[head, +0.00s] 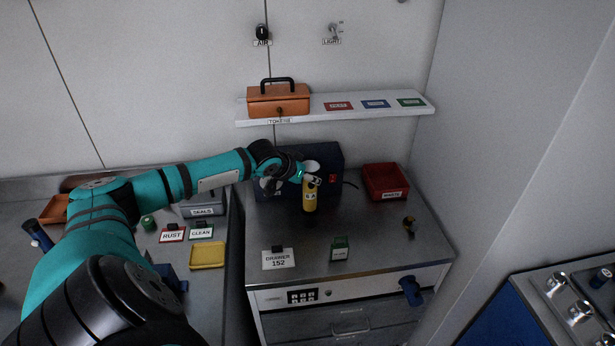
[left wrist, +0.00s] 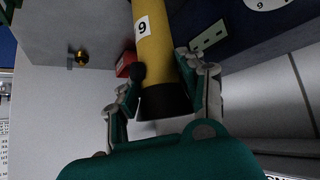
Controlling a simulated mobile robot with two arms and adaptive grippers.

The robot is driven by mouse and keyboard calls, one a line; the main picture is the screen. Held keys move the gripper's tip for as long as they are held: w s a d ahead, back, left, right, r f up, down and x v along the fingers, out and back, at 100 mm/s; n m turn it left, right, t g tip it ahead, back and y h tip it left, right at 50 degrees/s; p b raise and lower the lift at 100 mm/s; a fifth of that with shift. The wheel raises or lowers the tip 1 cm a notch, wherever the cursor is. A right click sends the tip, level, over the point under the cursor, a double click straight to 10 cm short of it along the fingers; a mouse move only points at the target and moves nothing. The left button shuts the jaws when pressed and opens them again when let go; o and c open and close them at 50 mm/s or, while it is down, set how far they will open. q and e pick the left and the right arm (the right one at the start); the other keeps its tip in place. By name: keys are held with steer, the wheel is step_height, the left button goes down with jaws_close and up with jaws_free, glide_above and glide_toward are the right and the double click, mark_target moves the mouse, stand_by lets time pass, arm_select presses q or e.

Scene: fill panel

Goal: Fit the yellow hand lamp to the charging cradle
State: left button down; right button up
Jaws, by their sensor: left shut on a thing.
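The yellow hand lamp (head: 310,196), with a white number label and a dark end, is upright or nearly so above the grey cabinet top. My left gripper (head: 314,180) is shut on it near its upper end. In the left wrist view the lamp (left wrist: 153,45) runs between the two fingers (left wrist: 163,72), its black end towards my palm. A dark blue box (head: 328,158) with a red switch stands close behind the lamp. I cannot make out a separate charging cradle; my arm and gripper hide part of the box. My right gripper is not in view.
On the cabinet top (head: 375,245) stand a red bin (head: 386,182), a brass part (head: 409,227), a green holder (head: 340,248) and a drawer sign (head: 278,259). A shelf (head: 360,113) with an orange toolbox (head: 278,101) hangs above.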

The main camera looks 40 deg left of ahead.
mark_target(305, 191)
arm_select(q)
steer(key=shift+r, duration=0.1)
stand_by(0.4)
steer(key=shift+p, duration=0.45)
steer(key=shift+f+b, duration=1.3)
steer(key=shift+f, duration=1.55)
steer(key=c, duration=0.6)
jaws_free()
steer(key=shift+c, duration=0.2)
steer(key=shift+d, duration=0.1)
steer(key=shift+s, duration=0.1)
